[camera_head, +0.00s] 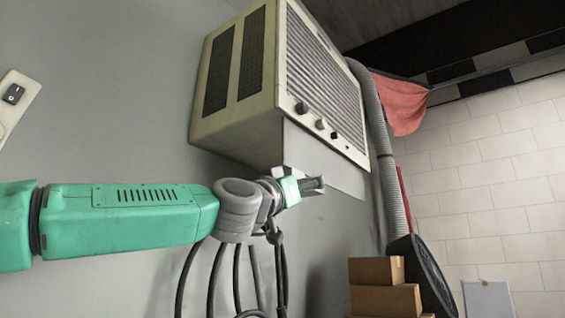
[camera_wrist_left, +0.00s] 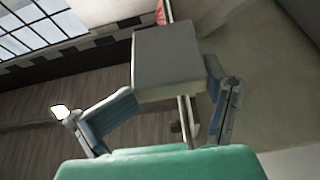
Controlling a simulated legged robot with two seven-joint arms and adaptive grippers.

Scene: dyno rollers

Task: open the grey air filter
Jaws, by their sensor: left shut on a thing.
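A boxy cream-grey unit (camera_head: 262,75) with side vents, a slatted front and small dark knobs is fixed to the grey wall. A thin pale grey panel (camera_head: 335,166), which I take for the grey air filter, extends from its underside. My left gripper (camera_head: 306,187) is at the lower edge of this panel, shut on it. In the left wrist view, a grey flat-faced piece (camera_wrist_left: 166,58) with a pale edge sits between the fingers of my left gripper (camera_wrist_left: 172,98). The exact contact is hard to see. My right gripper is out of view.
A ribbed grey hose (camera_head: 383,155) runs down beside the unit, near a red cloth (camera_head: 398,102). Cardboard boxes (camera_head: 384,299) and a dark round-edged object (camera_head: 421,275) stand below. A switch plate (camera_head: 14,97) is on the wall at left.

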